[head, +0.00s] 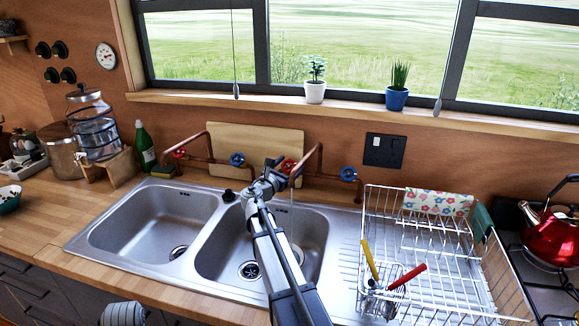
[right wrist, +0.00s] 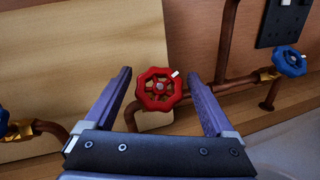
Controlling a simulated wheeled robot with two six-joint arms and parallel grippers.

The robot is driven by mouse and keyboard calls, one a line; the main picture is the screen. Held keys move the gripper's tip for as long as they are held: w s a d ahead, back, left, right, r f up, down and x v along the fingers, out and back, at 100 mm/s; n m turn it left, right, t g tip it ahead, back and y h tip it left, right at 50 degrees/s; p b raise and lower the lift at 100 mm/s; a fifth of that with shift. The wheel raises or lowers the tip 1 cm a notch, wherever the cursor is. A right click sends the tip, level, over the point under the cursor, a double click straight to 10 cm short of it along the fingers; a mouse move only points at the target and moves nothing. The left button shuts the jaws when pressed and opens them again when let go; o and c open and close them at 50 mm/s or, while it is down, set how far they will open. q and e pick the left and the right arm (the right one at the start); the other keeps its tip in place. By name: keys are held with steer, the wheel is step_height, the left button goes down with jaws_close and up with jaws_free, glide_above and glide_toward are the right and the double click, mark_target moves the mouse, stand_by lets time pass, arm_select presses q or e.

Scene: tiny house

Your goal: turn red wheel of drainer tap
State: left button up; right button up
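The red wheel (head: 289,167) of the tap nearer the drainer is on a copper pipe behind the right basin. In the right wrist view the red wheel (right wrist: 159,89) lies between the two fingers, with a gap on each side. My right gripper (head: 273,168) reaches over the sink to this tap. In the right wrist view my right gripper (right wrist: 159,76) is open, and neither finger is seen touching the wheel. A thin pale stream (head: 291,218) shows in the right basin. My left gripper is not in view.
Blue wheels (head: 348,173) and (head: 237,159) flank the red one. Another red wheel (head: 179,153) is farther left. A wooden board (head: 250,139) leans behind the pipes. A wire dish rack (head: 440,255) with utensils stands right of the basins. A red kettle (head: 552,232) is far right.

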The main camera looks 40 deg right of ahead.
steer(key=c, duration=1.2)
steer(key=shift+w+r+m+g+h+p, duration=0.1)
steer(key=shift+w+m+g+h+p, duration=0.1)
steer(key=shift+m+g, duration=0.3)
steer(key=shift+w+r+m+g+h+p, duration=0.1)
steer(key=shift+m+g+p, duration=0.1)
steer(key=shift+m+g, duration=0.3)
steer(key=shift+m+g+p, duration=0.3)
steer(key=shift+m+g, duration=0.2)
steer(key=shift+m, duration=0.4)
steer(key=shift+o, duration=0.2)
steer(key=shift+s+m+g+p, duration=0.15)
steer(key=shift+m+g+p, duration=0.35)
steer(key=shift+m+g, duration=0.6)
steer(key=shift+s+f+m+g, duration=0.2)
steer(key=shift+m+g, duration=0.5)
steer(key=o, duration=1.4)
steer(key=shift+c, duration=0.2)
